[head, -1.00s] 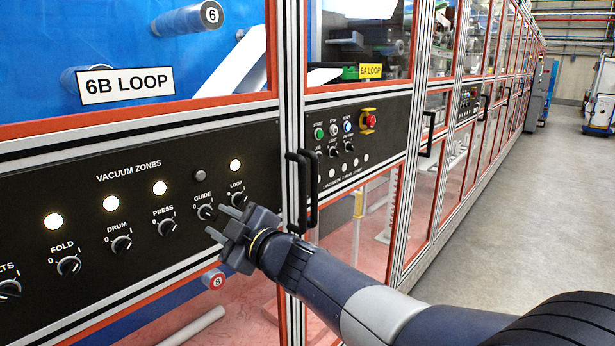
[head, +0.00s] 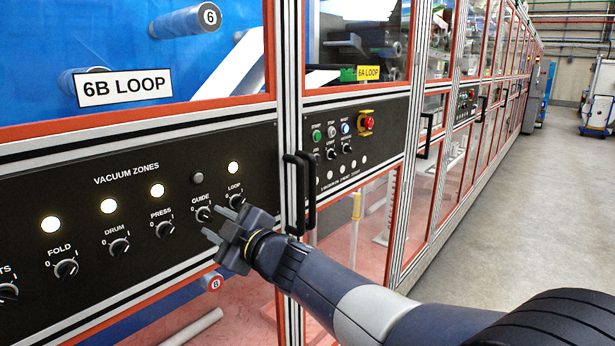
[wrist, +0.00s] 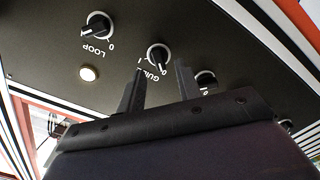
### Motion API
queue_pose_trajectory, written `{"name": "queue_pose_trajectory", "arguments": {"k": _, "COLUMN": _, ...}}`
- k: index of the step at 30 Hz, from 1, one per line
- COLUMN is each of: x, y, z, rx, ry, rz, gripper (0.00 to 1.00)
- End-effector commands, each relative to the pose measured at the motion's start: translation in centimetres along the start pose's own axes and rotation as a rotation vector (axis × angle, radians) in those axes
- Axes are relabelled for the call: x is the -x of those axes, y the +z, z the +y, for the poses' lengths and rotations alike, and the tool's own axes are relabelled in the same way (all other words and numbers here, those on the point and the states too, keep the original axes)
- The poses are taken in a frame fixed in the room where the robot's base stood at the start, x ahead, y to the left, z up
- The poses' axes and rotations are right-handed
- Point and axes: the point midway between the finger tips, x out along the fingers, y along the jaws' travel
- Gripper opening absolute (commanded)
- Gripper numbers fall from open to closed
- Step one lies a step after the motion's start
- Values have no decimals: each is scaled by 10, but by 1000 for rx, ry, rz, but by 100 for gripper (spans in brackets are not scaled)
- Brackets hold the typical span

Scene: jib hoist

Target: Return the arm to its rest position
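My gripper (head: 215,224) is at the end of my outstretched arm, close in front of the black VACUUM ZONES panel (head: 110,220). Its two fingers stand apart with nothing visible between them. In the wrist view, my gripper (wrist: 158,88) points at the panel near the GUIDE knob (wrist: 158,57), whose label is partly hidden by a finger. The LOOP knob (head: 235,201) is just above the fingers in the head view. Whether a fingertip touches the panel cannot be told.
Lamps above FOLD, DRUM, PRESS and LOOP are lit; the GUIDE lamp (head: 197,177) is dark. Black door handles (head: 300,190) stick out right of the panel, close to my wrist. A second panel (head: 365,145) has a red stop button. The grey floor (head: 500,220) at right is clear.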

Motion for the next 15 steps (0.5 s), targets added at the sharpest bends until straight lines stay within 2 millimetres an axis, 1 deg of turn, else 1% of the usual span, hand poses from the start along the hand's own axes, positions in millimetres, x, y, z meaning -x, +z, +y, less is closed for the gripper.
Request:
{"name": "queue_pose_trajectory", "arguments": {"k": 1, "x": 9, "y": 0, "z": 1, "rx": 2, "ry": 2, "rz": -1, "gripper": 33}}
{"name": "queue_pose_trajectory", "arguments": {"k": 3, "x": 22, "y": 0, "z": 1, "rx": 2, "ry": 3, "rz": -2, "gripper": 33}}
{"name": "queue_pose_trajectory", "arguments": {"k": 12, "x": 75, "y": 0, "z": 1, "rx": 2, "ry": 4, "rz": -2, "gripper": 33}}
{"name": "queue_pose_trajectory", "arguments": {"k": 14, "x": 86, "y": 0, "z": 1, "rx": 3, "ry": 3, "rz": -2, "gripper": 33}}
{"name": "queue_pose_trajectory", "arguments": {"k": 15, "x": 82, "y": 0, "z": 0, "rx": 1, "ry": -1, "rz": -1, "gripper": 33}}
